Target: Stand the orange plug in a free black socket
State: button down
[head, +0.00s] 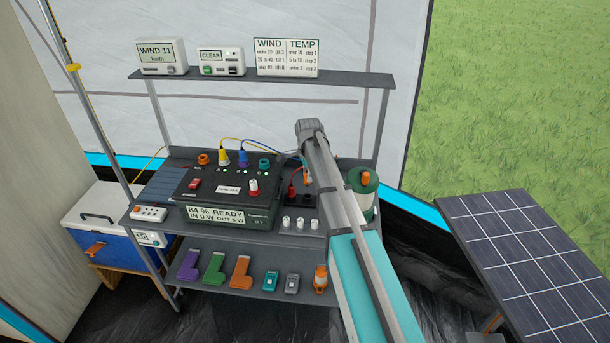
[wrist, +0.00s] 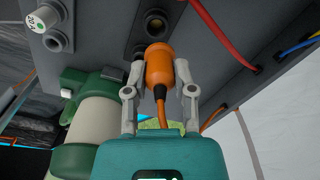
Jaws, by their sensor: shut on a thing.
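My gripper (wrist: 158,78) is shut on the orange plug (wrist: 158,66), with one finger on each side of it. An orange cable (wrist: 162,112) runs from the plug back toward my wrist. In the wrist view a black socket (wrist: 154,22) with an open hole lies just beyond the plug's front end, roughly in line with it. I cannot tell whether the plug touches it. In the head view my arm hides most of the gripper and the plug.
A white cap marked 20 A (wrist: 41,20) and a red cable (wrist: 225,35) are close to the sockets. A green and white cylinder (head: 362,190) stands right of the arm. A power box (head: 228,212) with coloured plugs stands to the left, and white caps (head: 287,223) line the shelf front.

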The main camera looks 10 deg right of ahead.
jog(key=shift+f+b, duration=1.55)
jog(key=shift+f, duration=0.25)
jog(key=shift+s, duration=0.2)
jog(key=shift+f+b, duration=1.5)
jog(key=shift+b, duration=0.05)
dwell(1.7)
jog(key=shift+c, duration=1.8)
grip_release()
jog(key=shift+r, duration=0.1)
